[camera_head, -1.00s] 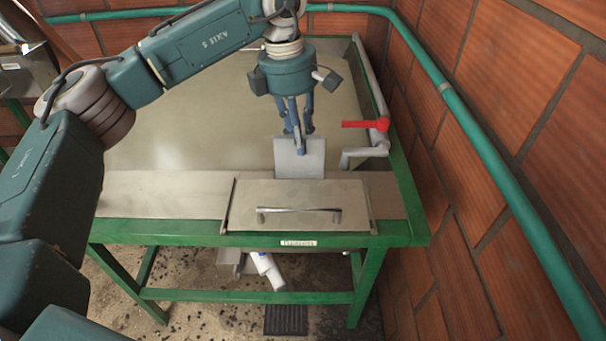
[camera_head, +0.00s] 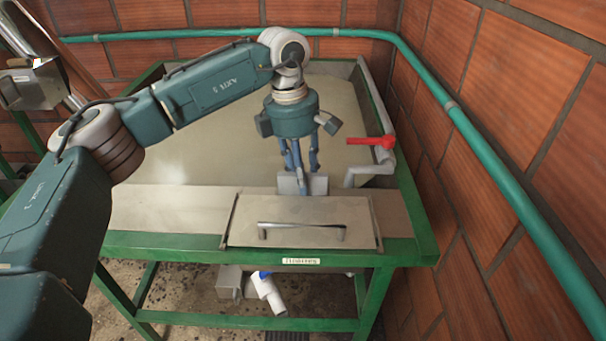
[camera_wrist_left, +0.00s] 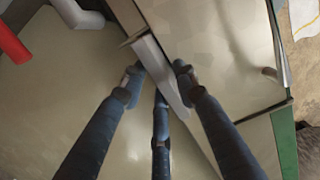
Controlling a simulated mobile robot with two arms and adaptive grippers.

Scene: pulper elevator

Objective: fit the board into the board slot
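The board (camera_head: 289,185) is a light grey plate standing upright just behind the front panel with the handle (camera_head: 303,212). Its upper part shows above the panel's back edge, and its lower part is hidden. The slot itself is hidden in the head view. In the left wrist view the board (camera_wrist_left: 158,68) is a pale narrow strip, in line with the seam beside the panel. My left gripper (camera_head: 299,178) points down over the board. My right gripper is not in view.
The green-framed tank (camera_head: 408,215) holds a wide pale surface behind the board. A red lever (camera_head: 372,141) and a grey crank pipe (camera_head: 368,172) are close on the right. A brick wall with a teal pipe (camera_head: 480,137) bounds the right side.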

